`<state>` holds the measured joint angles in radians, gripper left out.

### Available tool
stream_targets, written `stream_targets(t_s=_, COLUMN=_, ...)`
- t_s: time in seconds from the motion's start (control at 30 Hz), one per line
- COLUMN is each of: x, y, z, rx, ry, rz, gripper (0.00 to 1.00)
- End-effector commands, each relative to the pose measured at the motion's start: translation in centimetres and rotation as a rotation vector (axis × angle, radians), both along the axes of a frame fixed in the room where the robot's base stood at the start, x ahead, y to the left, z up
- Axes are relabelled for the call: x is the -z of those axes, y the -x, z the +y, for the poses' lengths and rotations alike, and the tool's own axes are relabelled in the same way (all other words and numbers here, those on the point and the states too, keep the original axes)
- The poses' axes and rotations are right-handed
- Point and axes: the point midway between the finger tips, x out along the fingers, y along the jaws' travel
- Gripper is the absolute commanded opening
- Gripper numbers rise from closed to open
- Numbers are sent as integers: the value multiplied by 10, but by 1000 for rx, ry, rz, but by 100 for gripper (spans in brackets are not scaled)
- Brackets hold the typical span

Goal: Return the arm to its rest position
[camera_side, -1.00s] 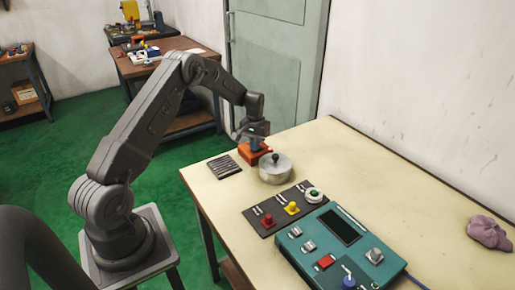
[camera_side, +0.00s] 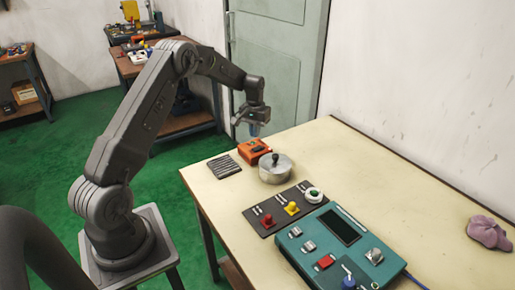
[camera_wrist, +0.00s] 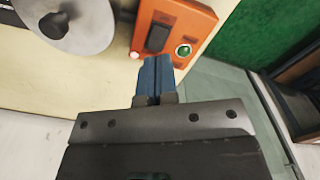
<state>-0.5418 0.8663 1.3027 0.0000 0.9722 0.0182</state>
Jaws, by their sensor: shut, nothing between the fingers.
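My gripper (camera_side: 254,128) is shut and empty, held in the air above the far left part of the table, just above an orange box (camera_side: 254,152). In the wrist view its blue fingers (camera_wrist: 154,80) are pressed together. The orange box also shows in the wrist view (camera_wrist: 172,18), with a black switch and a green button on top. My arm reaches up from its base and bends down toward the table.
A round metal pot with a dark knob (camera_side: 276,170) stands beside the orange box. A black slotted pad (camera_side: 224,167), a dark board with coloured pieces (camera_side: 262,221), a teal control box (camera_side: 340,247) and a pink cloth (camera_side: 488,233) lie on the table (camera_side: 400,190). The right side is mostly clear.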

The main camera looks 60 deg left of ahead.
Motion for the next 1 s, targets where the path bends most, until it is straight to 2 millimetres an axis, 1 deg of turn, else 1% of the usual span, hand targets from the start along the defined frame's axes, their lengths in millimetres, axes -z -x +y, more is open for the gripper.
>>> stream_targets(t_s=0.03, x=-5, y=0, z=0, rx=0, ry=-1, rz=-2, gripper=0)
stream_targets(t_s=0.13, x=-9, y=0, z=0, rx=0, ry=0, rz=0, gripper=0)
stream_targets(t_s=0.47, x=-12, y=0, z=0, rx=0, ry=0, rz=0, gripper=0)
stream_targets(t_s=0.57, x=-18, y=0, z=-4, rx=6, ry=-3, rz=-5, gripper=0)
stream_targets(t_s=0.67, x=-39, y=1, z=-18, rx=27, ry=-14, rz=-23, gripper=0)
stream_targets(t_s=0.77, x=-75, y=6, z=-45, rx=65, ry=-31, rz=-56, gripper=0)
stream_targets(t_s=0.8, x=-91, y=11, z=-58, rx=84, ry=-39, rz=-72, gripper=0)
stream_targets(t_s=0.9, x=-129, y=27, z=-92, rx=132, ry=-57, rz=-113, gripper=0)
stream_targets(t_s=0.97, x=-149, y=39, z=-113, rx=161, ry=-68, rz=-137, gripper=0)
stream_targets(t_s=1.0, x=-161, y=49, z=-126, rx=180, ry=-74, rz=-154, gripper=0)
